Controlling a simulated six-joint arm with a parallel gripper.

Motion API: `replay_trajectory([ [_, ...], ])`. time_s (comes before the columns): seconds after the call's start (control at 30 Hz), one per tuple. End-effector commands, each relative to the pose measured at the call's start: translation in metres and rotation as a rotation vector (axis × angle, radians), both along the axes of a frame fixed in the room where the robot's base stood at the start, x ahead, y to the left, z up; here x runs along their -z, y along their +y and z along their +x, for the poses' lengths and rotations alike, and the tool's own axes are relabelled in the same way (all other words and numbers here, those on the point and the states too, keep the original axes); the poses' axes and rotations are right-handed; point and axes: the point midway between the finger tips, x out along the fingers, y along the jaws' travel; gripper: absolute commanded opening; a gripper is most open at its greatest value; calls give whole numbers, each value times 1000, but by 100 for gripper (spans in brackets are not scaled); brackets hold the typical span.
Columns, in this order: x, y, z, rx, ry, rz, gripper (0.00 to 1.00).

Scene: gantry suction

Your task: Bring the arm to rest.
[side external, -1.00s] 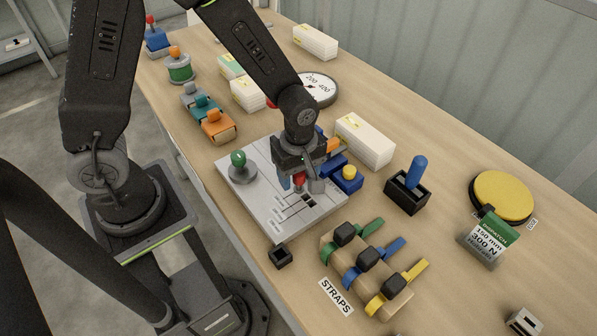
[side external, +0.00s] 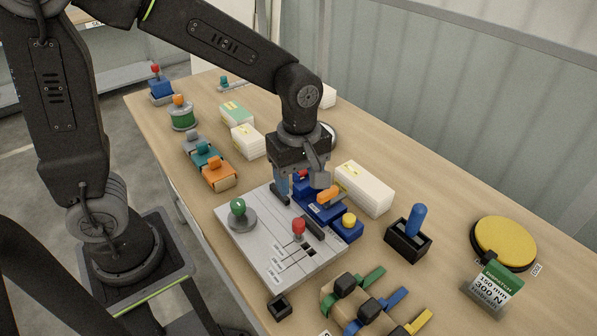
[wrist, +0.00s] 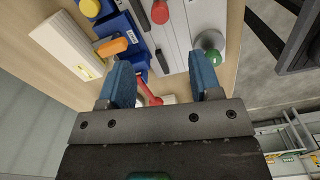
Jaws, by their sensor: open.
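My gripper (side external: 299,186) is open, with nothing between its blue-padded fingers. It hangs above the far edge of a grey control panel (side external: 262,249), near blue blocks with an orange lever (side external: 329,194) and a yellow knob (side external: 349,221). In the wrist view my gripper (wrist: 165,85) has its two blue fingers spread wide. A red knob (side external: 298,226) stands on the panel's slotted part, clear of my fingers. A green knob (side external: 237,206) stands on a round grey base at the panel's left.
A white box (side external: 364,188) lies close to the right of my gripper. A black holder with a blue handle (side external: 417,221) and a yellow disc (side external: 504,243) stand further right. Straps (side external: 380,300) lie at the front. Orange and teal clamps (side external: 218,173) sit left. Space above the panel's front is clear.

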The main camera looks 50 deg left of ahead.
Motion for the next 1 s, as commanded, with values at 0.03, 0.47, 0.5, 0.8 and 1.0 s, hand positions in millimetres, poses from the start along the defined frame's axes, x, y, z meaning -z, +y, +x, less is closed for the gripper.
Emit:
replay_trajectory([
  [0.03,-4,0,0,0,-2,0,58],
  [0.47,-10,0,0,2,-1,0,58],
  [0.5,-11,1,-1,10,-4,-1,58],
  [0.8,-58,27,-32,442,-173,12,58],
  [1.0,-87,48,-70,899,-319,125,58],
])
